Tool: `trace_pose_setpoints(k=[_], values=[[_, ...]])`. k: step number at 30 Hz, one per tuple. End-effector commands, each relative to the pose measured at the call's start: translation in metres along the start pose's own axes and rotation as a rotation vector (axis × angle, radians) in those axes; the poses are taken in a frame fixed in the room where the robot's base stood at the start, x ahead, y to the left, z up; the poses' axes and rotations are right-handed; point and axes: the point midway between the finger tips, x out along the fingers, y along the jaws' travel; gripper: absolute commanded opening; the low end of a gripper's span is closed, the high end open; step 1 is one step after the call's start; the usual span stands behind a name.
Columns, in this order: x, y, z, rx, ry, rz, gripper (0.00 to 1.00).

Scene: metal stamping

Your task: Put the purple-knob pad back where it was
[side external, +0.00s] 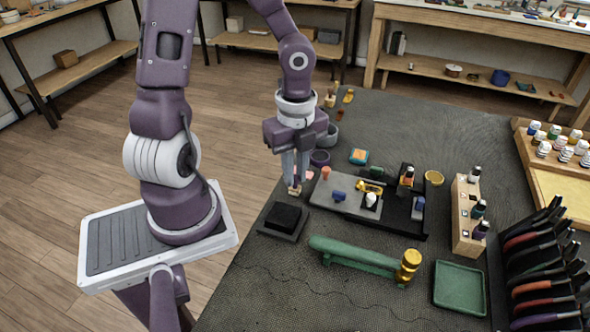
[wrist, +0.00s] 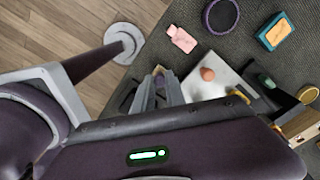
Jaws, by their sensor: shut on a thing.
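My gripper (side external: 294,181) points down with its fingers shut on a small pale wooden piece (side external: 294,191), which I take as the purple-knob pad. The held piece is left of the grey plate (side external: 322,196) and behind the black square pad (side external: 286,216). I cannot tell whether it touches the mat.
A green anvil-like bar (side external: 355,255) with a gold end and a green tray (side external: 460,287) are in front. A bottle rack (side external: 466,220) stands right. The mat's front left is clear.

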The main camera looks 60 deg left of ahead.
Motion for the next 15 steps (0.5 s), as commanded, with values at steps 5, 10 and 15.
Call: trace_pose_setpoints(k=[5,10,15], values=[[0.0017,0.0,0.0,0.0,0.0,0.0,0.37],[0.0016,0.0,0.0,0.0,0.0,0.0,0.38],[-0.0002,0.0,0.0003,-0.001,-0.001,0.0,0.38]])
